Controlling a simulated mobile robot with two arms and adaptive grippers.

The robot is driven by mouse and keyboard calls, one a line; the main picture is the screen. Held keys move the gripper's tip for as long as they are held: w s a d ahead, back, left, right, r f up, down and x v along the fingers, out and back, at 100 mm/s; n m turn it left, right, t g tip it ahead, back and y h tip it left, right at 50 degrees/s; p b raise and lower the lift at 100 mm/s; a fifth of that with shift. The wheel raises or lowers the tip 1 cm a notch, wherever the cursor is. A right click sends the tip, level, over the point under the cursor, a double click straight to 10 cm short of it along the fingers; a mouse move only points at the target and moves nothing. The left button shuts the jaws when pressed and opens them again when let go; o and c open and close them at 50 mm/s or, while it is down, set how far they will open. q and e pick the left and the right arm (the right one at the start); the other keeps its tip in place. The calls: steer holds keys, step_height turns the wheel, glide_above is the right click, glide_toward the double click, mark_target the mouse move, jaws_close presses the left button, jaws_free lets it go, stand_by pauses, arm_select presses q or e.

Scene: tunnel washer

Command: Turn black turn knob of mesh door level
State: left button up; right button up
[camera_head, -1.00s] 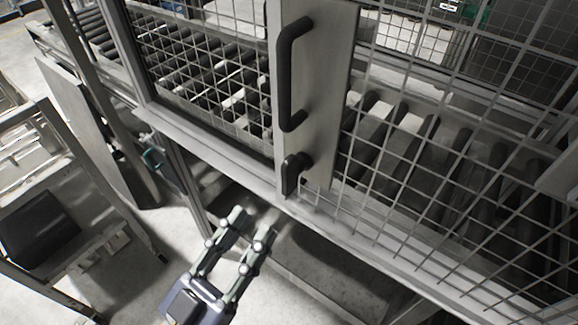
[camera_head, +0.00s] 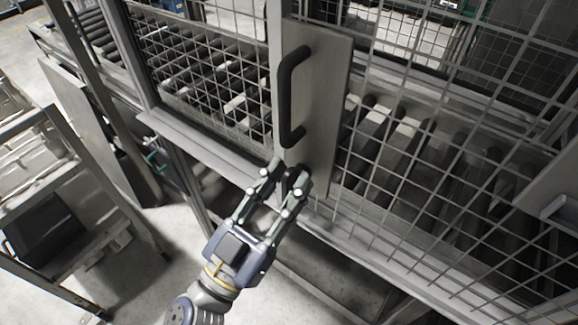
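The black turn knob (camera_head: 291,181) sits low on the metal plate (camera_head: 318,120) of the mesh door, below the long black pull handle (camera_head: 285,98). Only part of the knob shows, as my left gripper (camera_head: 289,175) covers the rest. The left gripper comes up from below, with its two fingers apart and their tips on either side of the knob. I cannot tell whether the fingers touch it. My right gripper is not in view.
Wire mesh panels (camera_head: 420,190) stand left and right of the plate, with rollers behind them. A grey frame rail (camera_head: 215,150) runs below the mesh.

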arm_select(q)
steer(key=shift+w+d+r, duration=0.2)
steer(key=shift+w+d, duration=0.15)
steer(key=shift+w, duration=0.1)
jaws_close()
